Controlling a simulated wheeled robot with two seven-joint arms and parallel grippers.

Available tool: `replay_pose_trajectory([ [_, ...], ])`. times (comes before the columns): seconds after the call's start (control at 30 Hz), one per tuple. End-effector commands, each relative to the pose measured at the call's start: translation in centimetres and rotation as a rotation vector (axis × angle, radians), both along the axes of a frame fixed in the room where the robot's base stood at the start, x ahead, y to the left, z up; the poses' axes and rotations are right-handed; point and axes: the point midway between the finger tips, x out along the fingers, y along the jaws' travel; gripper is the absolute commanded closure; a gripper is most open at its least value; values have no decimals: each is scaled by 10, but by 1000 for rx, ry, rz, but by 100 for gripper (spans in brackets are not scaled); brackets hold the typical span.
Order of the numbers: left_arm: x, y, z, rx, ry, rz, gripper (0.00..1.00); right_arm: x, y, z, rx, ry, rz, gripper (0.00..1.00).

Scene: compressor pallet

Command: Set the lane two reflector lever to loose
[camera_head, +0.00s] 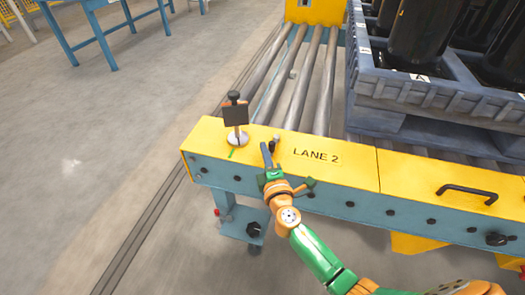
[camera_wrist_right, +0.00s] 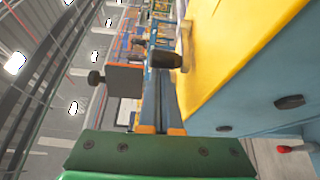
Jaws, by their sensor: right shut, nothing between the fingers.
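The reflector (camera_head: 235,114) is a dark square plate on a short post with a black knob, standing on a pale round base at the left end of the yellow LANE 2 beam (camera_head: 345,170). The small lever (camera_head: 276,141), with a dark handle, stands on the beam right of the reflector. In the right wrist view the dark lever handle (camera_wrist_right: 166,59) rises from a pale base, with the reflector plate (camera_wrist_right: 124,80) beyond. My right gripper (camera_head: 266,156) is shut and empty, its fingertips close beside the lever; contact cannot be told. My left gripper is not in view.
Grey rollers (camera_head: 300,85) run back from the beam. A blue-grey pallet (camera_head: 430,100) with black cylinders stands at the right. A black handle (camera_head: 467,191) sits on the beam further right. A blue table (camera_head: 90,20) is far left; the floor between is clear.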

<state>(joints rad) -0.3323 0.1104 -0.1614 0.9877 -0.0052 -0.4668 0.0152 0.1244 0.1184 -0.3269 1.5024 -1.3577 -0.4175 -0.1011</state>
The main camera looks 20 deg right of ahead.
Motion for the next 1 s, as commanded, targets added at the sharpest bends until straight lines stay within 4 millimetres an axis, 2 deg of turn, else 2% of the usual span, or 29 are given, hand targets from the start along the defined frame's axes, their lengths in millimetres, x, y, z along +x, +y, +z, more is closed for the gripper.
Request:
replay_pose_trajectory([
  [1.0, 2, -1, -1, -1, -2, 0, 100, -5, -6, 0, 1, 0, 135, 100],
])
